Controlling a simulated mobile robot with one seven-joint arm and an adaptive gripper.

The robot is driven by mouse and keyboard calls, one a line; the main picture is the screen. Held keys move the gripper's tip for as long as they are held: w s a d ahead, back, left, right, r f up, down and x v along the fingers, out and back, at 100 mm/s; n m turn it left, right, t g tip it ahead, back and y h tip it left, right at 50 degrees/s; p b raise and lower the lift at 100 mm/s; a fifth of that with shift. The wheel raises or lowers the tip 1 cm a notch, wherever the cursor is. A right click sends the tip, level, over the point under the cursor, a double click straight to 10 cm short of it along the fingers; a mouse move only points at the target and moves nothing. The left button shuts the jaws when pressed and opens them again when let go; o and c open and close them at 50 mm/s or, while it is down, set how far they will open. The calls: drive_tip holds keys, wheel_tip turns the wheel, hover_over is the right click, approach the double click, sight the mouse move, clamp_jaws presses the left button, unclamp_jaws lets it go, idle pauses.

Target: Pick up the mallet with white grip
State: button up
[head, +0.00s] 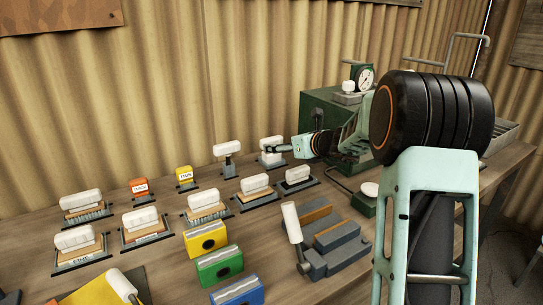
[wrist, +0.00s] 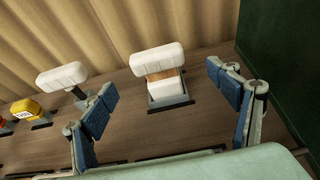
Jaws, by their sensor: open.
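A white-gripped tool (head: 271,143) stands at the back of the bench, and it also shows in the wrist view (wrist: 158,60). It has a white bar on top, a tan middle and a pale lower block on a dark plate. A second white-gripped tool (head: 227,148) with a thin dark stem stands left of it, also in the wrist view (wrist: 61,76). I cannot tell for sure which is the mallet. My gripper (head: 277,149) is open and empty, level with the first tool. In the wrist view its blue-padded fingers (wrist: 165,90) lie either side of that tool.
Several white-handled tools on plates (head: 207,205) fill the bench. Red (head: 142,187) and yellow (head: 185,175) blocks stand left. A grey fixture with a white handle (head: 293,222) is in front. A green machine with a gauge (head: 325,108) stands right of the tools, before the corrugated wall.

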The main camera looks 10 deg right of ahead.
sight(274, 143)
drive_tip(key=x, duration=0.8)
drive_tip(key=shift+w+a+f, duration=0.1)
drive_tip(key=shift+a+f, duration=0.05)
drive_tip(key=shift+f, duration=0.05)
drive_tip(key=shift+c, duration=0.2)
drive_tip(key=c, duration=1.5)
drive_tip(key=shift+r, duration=0.15)
drive_tip(key=shift+c, duration=0.7)
